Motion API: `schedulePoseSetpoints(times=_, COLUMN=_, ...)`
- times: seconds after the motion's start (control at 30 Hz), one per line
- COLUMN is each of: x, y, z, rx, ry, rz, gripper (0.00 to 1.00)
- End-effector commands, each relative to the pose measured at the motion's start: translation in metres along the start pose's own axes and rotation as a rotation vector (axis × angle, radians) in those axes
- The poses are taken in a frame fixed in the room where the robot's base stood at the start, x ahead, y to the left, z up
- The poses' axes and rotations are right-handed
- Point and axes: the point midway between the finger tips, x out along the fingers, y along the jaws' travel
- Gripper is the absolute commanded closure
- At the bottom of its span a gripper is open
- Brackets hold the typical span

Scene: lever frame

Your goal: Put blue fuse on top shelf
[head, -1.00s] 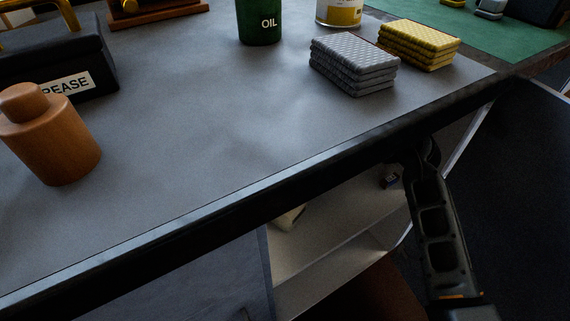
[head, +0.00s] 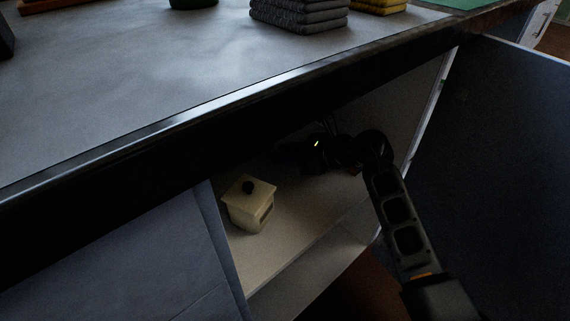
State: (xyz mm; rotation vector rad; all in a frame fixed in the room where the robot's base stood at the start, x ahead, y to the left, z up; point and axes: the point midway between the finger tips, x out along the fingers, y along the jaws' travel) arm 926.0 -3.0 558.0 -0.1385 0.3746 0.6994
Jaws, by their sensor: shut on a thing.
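The top shelf (head: 287,232) is the pale board inside the open cabinet under the worktop. My gripper (head: 284,151) is inside the cabinet, above the rear part of this shelf and below the worktop edge. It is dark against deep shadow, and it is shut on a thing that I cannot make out. I cannot pick out the blue fuse anywhere in the head view. My arm enters the cabinet from the lower right.
A cream lidded box (head: 250,205) with a dark knob stands on the shelf at left. The worktop's dark front edge (head: 225,108) overhangs the opening. A dark open door (head: 480,165) is at right. Grey folded cloths (head: 298,15) lie on the worktop. The shelf's front is clear.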

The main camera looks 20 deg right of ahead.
Motion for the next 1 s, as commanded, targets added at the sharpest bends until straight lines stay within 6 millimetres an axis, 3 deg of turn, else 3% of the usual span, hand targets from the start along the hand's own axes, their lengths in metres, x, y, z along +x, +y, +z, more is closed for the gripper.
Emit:
schedulePoseSetpoints(times=0.03, x=0.005, y=0.000, z=-0.013, rx=0.003, ry=0.001, rz=0.001, gripper=1.00)
schedulePoseSetpoints(times=0.1, x=0.008, y=0.000, z=-0.019, rx=0.001, ry=0.000, rz=0.001, gripper=1.00)
schedulePoseSetpoints(times=0.7, x=0.011, y=0.000, z=-0.029, rx=0.001, ry=0.001, rz=0.000, gripper=1.00)
schedulePoseSetpoints(times=0.73, x=0.011, y=0.000, z=-0.028, rx=0.001, ry=0.002, rz=0.000, gripper=0.71)
schedulePoseSetpoints(times=1.0, x=0.012, y=0.002, z=-0.031, rx=0.003, ry=0.006, rz=0.005, gripper=0.49)
